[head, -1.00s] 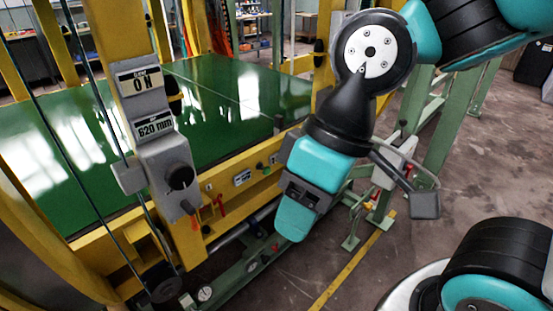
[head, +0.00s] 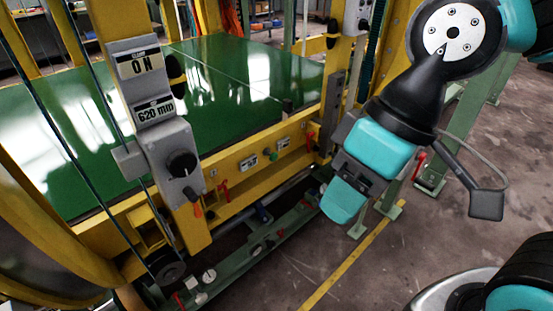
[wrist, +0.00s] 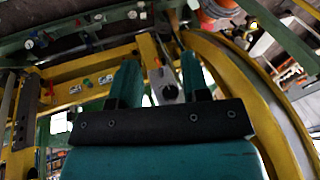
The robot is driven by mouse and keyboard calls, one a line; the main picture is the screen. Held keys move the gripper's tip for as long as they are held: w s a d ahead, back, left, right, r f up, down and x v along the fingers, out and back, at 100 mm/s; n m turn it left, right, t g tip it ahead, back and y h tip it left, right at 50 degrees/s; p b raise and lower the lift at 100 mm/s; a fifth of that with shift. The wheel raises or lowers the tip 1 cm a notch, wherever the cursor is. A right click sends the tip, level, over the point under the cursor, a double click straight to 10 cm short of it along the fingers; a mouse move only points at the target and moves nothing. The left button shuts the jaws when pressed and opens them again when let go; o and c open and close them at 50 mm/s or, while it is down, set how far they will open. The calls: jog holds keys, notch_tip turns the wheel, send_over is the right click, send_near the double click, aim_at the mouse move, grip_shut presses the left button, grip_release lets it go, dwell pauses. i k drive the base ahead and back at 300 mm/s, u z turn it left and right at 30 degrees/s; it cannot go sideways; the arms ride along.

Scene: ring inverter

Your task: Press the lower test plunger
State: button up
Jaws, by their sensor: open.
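I cannot single out the lower test plunger with certainty. Small fittings sit on the low green rail (head: 240,262): a round gauge (head: 208,275) and some red parts. The yellow beam above carries a green knob (head: 273,155) and white labels (head: 249,162). My gripper (head: 342,207) hangs in the air right of these fittings, pointing down, apparently touching nothing. In the wrist view its two teal fingers (wrist: 160,80) stand apart with nothing held between them. The green rail (wrist: 75,38) with its fittings crosses the top of that view.
A grey control box (head: 175,160) with a black knob and displays reading "0 N" and "620 mm" stands on a yellow post at left. A green table surface (head: 240,75) lies behind the beam. A yellow floor line (head: 345,265) crosses open floor at right.

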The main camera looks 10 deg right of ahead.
aim_at(274, 157)
jog(key=k, duration=0.6)
jog(key=u, duration=0.45)
jog(key=i, duration=1.3)
jog(key=z, duration=0.7)
